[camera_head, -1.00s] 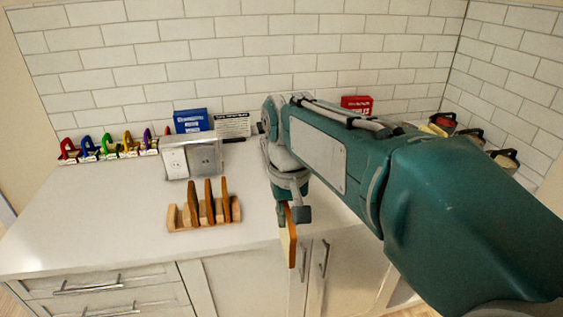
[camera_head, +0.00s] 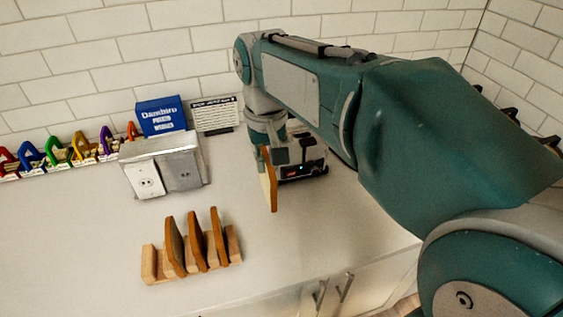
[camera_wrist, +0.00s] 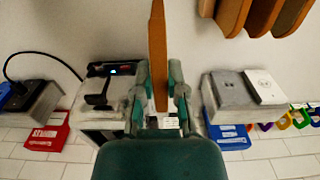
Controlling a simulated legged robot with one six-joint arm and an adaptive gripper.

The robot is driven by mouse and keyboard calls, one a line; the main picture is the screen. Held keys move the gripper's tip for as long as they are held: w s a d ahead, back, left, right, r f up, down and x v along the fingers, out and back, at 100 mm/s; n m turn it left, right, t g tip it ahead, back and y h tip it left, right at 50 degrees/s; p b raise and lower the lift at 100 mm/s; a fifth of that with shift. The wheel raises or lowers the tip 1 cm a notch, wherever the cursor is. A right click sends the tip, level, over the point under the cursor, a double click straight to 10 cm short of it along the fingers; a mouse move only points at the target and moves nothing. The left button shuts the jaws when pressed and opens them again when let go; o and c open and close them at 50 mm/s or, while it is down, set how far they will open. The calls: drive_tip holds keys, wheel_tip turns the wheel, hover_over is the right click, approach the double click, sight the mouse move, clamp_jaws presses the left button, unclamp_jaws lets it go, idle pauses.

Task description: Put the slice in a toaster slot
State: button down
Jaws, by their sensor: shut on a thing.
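My gripper (camera_head: 262,153) is shut on a brown-crusted bread slice (camera_head: 270,182) that hangs upright below it. In the wrist view the slice (camera_wrist: 158,55) stands edge-on between the two fingers (camera_wrist: 160,90). The toaster (camera_head: 305,162) sits on the counter just right of and behind the slice, partly hidden by my arm. A small blue-green light shows on its dark front panel. In the wrist view the toaster (camera_wrist: 105,105) is left of the gripper. Its slots are not clearly seen. The slice is beside the toaster, not in it.
A wooden rack (camera_head: 150,265) with several slices stands at the front left. A grey outlet box (camera_head: 160,165), a blue box (camera_head: 161,116) and a card (camera_head: 215,115) stand near the tiled wall. Coloured clips line the left. A red box (camera_wrist: 45,135) shows left of the toaster. Counter before the toaster is clear.

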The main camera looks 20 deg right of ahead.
drive_tip(key=w+d+f, duration=0.1)
drive_tip(key=w+f, duration=1.2)
drive_tip(key=w, duration=0.1)
drive_tip(key=shift+d, duration=0.15)
drive_tip(key=shift+f, duration=0.1)
drive_tip(key=c, duration=0.7)
unclamp_jaws()
